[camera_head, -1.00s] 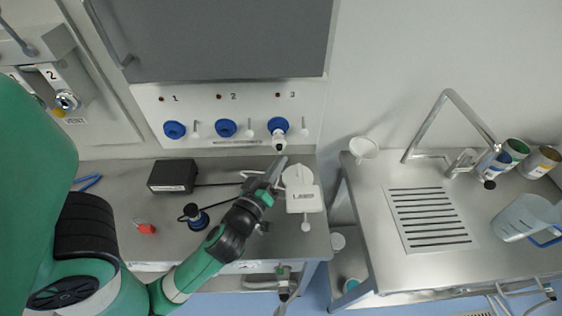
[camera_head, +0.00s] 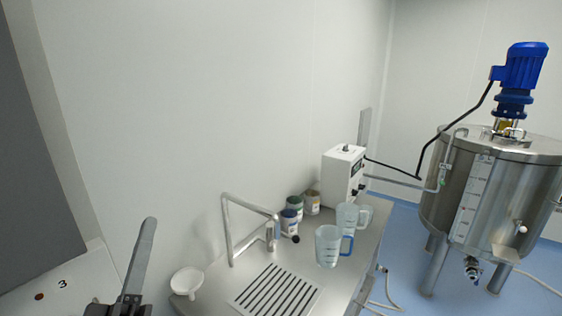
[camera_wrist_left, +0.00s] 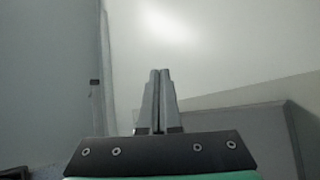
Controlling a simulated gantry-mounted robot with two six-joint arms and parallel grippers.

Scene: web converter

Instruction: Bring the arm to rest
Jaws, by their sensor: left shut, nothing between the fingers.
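My left gripper (camera_head: 139,265) shows at the lower left of the head view, pointing up in front of the pale wall. In the left wrist view its two fingers (camera_wrist_left: 158,100) are side by side and closed, with nothing between them. Most of my left arm lies outside the head view. My right gripper is in neither view.
A steel sink bench with a drain grille (camera_head: 276,292) and a tap (camera_head: 232,232) stands at lower centre. It holds a white funnel (camera_head: 187,281), jugs (camera_head: 328,246), cans (camera_head: 291,220) and a white control box (camera_head: 342,178). A steel tank (camera_head: 470,205) with a blue motor stands at right.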

